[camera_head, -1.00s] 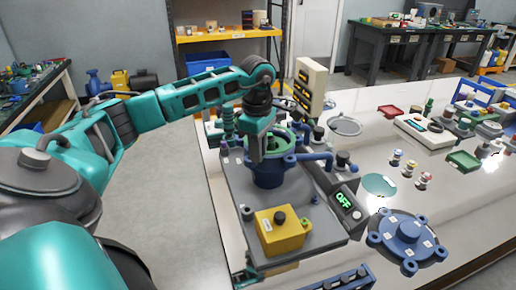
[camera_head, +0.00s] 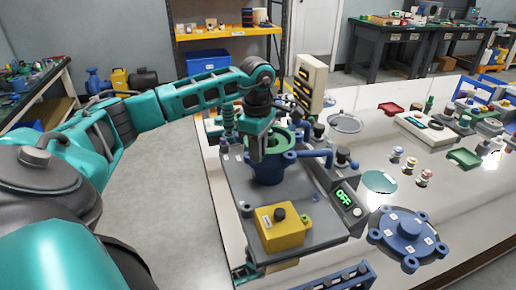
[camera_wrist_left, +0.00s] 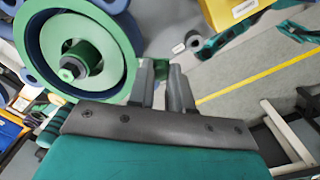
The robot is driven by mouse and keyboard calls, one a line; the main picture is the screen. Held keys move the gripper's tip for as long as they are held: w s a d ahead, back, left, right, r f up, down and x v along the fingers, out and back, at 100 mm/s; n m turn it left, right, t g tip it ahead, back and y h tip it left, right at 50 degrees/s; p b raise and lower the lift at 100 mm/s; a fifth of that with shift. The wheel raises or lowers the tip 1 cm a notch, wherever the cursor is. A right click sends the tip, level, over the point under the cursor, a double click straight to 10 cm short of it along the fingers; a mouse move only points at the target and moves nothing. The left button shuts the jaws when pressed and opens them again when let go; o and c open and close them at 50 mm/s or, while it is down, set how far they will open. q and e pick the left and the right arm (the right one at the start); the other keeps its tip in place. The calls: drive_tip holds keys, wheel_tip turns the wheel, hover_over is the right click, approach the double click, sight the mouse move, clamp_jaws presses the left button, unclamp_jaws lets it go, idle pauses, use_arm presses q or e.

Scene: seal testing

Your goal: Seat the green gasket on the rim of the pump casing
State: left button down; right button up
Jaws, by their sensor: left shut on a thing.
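The green gasket (camera_wrist_left: 131,62) is a flat ring at the top of the blue pump casing (camera_head: 267,174), around a green hubbed part (camera_wrist_left: 75,64) in the left wrist view. In the head view the gasket (camera_head: 294,138) is partly hidden by my left gripper (camera_head: 257,158). The left gripper points down at the casing's near-left rim. Its two fingers (camera_wrist_left: 163,85) are shut on the gasket's edge in the left wrist view. The gasket looks roughly level over the rim, but I cannot tell whether it touches all around. My right gripper is not in view.
A yellow box (camera_head: 281,228) with a black knob stands on the grey base plate in front of the casing. A blue cover (camera_head: 408,232) lies on the white table.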

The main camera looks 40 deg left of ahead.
use_arm(q)
drive_tip(key=shift+f, duration=0.1)
idle(0.4)
drive_tip(key=c, duration=1)
unclamp_jaws()
drive_tip(key=shift+o, duration=0.2)
wheel_tip(320, 180, up, 7)
drive_tip(key=p, duration=0.6)
wheel_tip(320, 180, up, 2)
drive_tip(key=shift+r, duration=0.1)
